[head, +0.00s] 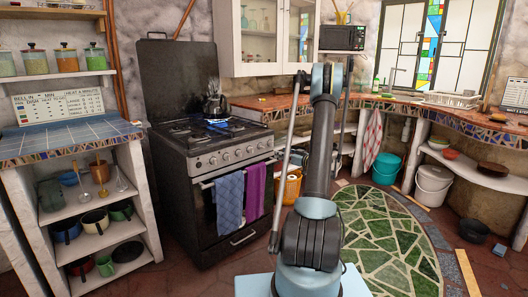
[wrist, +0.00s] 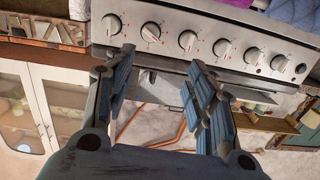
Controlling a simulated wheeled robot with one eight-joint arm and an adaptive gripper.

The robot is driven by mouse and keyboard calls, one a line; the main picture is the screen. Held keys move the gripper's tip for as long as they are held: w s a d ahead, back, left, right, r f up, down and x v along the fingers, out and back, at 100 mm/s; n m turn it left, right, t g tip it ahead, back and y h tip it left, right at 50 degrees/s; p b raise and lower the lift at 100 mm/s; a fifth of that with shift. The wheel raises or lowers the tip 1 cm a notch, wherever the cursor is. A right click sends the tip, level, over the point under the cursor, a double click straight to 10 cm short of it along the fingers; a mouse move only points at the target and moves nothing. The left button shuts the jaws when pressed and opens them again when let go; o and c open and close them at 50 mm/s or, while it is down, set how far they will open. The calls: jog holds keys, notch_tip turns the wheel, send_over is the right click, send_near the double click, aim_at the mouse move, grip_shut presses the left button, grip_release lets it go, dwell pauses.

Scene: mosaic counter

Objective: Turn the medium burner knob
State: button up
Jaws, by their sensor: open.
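The black stove (head: 190,140) stands at the left centre in the head view, with a row of several white knobs (head: 239,154) on its steel front panel. In the wrist view the panel (wrist: 205,22) runs upside down across the top, its knobs turned toward me. My gripper (wrist: 160,62) is open and empty. A knob (wrist: 150,31) lies just beyond the gap between the fingers; other knobs (wrist: 188,40) are on both sides. I see no clear contact. No label shows which knob is the medium burner's. In the head view the gripper cannot be made out.
Blue and purple towels (head: 230,197) hang on the oven door below the knobs. A tiled shelf unit (head: 75,138) is at the left, and the mosaic counter (head: 290,104) is to the right.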

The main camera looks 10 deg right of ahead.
aim_at(262, 147)
jog(key=w+d+x, duration=0.1)
jog(key=x, duration=1.6)
jog(key=shift+d+f+t, duration=0.15)
jog(key=shift+d+t, duration=0.1)
jog(key=shift+t, duration=0.15)
jog(key=shift+w, duration=0.15)
jog(key=c, duration=1.1)
